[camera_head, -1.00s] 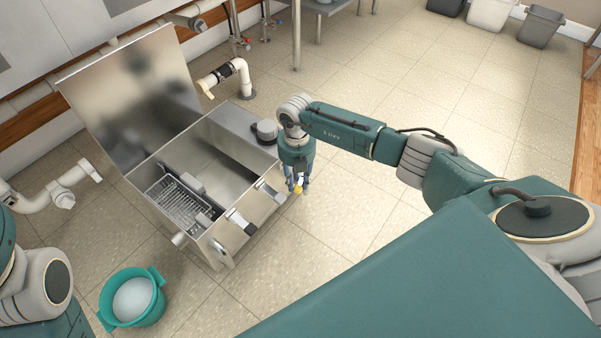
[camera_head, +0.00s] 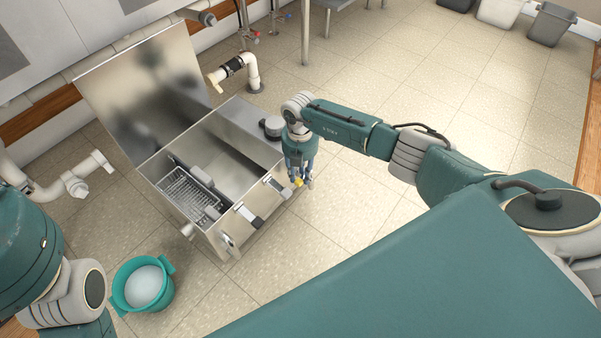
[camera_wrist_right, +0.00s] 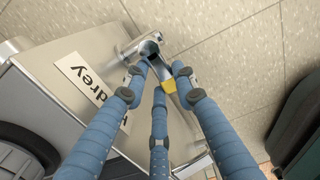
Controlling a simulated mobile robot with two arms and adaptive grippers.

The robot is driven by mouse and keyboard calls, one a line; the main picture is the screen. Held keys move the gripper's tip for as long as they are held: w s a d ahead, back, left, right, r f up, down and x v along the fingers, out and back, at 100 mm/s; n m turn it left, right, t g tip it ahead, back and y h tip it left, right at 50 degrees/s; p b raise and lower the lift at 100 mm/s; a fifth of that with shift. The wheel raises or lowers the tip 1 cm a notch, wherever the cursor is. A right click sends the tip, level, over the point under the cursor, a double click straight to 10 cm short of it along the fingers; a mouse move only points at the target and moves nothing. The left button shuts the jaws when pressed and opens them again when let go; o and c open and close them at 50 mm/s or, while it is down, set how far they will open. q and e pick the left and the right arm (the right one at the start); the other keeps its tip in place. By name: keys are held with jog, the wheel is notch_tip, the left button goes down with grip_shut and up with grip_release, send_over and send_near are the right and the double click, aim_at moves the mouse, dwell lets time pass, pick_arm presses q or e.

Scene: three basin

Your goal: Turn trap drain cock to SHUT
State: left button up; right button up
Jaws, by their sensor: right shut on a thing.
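The steel trap (camera_head: 240,107) stands open on the floor, its lid (camera_head: 150,85) raised. The drain cock (camera_wrist_right: 150,48) is a metal fitting on the outside of the trap's wall in the right wrist view. Its yellow-tipped handle (camera_wrist_right: 168,87) lies between the fingers of my right gripper (camera_wrist_right: 161,82). In the head view my right gripper (camera_head: 299,182) points down beside the trap's right end, shut on the handle, which shows as a yellow spot. The exact handle angle is hard to tell. My left arm shows at the left, but its gripper is out of view.
A teal basin (camera_head: 117,293) stands on the floor in front of the trap. White pipes (camera_head: 60,184) lie left of the trap and another pipe (camera_head: 251,72) stands behind it. Bins (camera_head: 551,26) stand far right. The floor right of the trap is clear.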

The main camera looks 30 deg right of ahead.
aim_at(299, 177)
jog(key=shift+s+a, duration=0.1)
jog(key=shift+a, duration=0.15)
jog(key=o, duration=1.2)
jog(key=shift+d, duration=0.1)
jog(key=shift+r, duration=0.1)
notch_tip(299, 177, up, 12)
